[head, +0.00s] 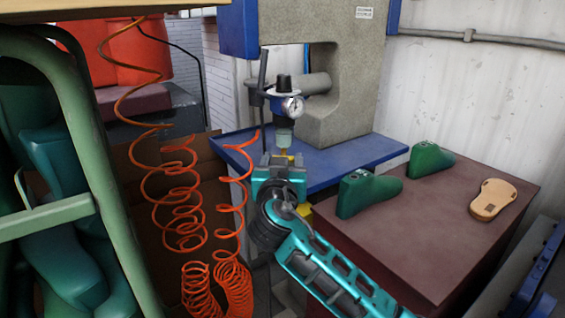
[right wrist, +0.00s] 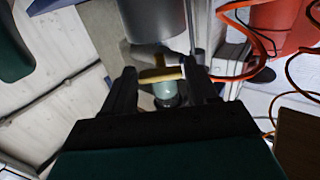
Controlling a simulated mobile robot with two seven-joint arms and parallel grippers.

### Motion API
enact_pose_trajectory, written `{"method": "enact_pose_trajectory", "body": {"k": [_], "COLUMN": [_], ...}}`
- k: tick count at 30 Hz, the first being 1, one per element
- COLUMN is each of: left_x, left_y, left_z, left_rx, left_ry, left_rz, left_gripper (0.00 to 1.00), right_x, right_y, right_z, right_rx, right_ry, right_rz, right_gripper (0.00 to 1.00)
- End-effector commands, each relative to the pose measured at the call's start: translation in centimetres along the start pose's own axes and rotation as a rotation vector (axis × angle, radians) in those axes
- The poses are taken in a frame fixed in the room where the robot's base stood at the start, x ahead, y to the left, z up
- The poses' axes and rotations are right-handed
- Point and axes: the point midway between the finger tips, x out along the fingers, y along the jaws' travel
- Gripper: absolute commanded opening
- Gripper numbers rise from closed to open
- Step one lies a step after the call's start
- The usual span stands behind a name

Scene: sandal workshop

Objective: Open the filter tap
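The filter unit (head: 284,106) has a black knob, a round gauge and a pale bowl (head: 284,136). It stands in front of the grey press. The yellow filter tap (head: 284,154) shows just under the bowl, partly hidden by my right gripper (head: 281,161). In the right wrist view the tap's yellow bar (right wrist: 160,75) lies crosswise between the two dark fingers of my right gripper (right wrist: 161,72). The fingers stand apart, with a gap at the bar's left end. Whether the right finger touches the bar is unclear. My left gripper is not in view.
Coiled orange hoses (head: 180,205) hang left of my right gripper. A blue table (head: 335,163) is behind it. Green shoe lasts (head: 368,191) and a tan sole (head: 491,199) rest on a brown block (head: 425,240) at right. A green rack (head: 70,110) stands at left.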

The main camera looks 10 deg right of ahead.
Motion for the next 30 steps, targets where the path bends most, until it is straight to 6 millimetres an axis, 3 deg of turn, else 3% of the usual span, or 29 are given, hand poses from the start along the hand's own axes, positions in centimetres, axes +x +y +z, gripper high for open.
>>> {"method": "enact_pose_trajectory", "body": {"k": [11,17,23,30], "left_x": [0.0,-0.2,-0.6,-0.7], "left_y": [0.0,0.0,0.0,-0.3], "left_z": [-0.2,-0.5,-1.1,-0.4], "left_rx": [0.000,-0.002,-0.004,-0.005], "left_ry": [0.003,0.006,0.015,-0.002], "left_rz": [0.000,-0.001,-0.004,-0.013], "left_gripper": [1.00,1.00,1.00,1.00], "right_x": [0.0,0.0,0.0,0.0], "right_y": [0.0,0.0,0.0,0.0], "right_z": [0.0,-0.1,-0.1,-0.1], "right_rx": [0.000,-0.053,-0.237,-0.369], "right_ry": [0.000,-0.001,-0.002,0.000], "right_rz": [0.000,-0.001,0.000,0.000], "right_gripper": [0.21,0.21,0.21,0.21]}}
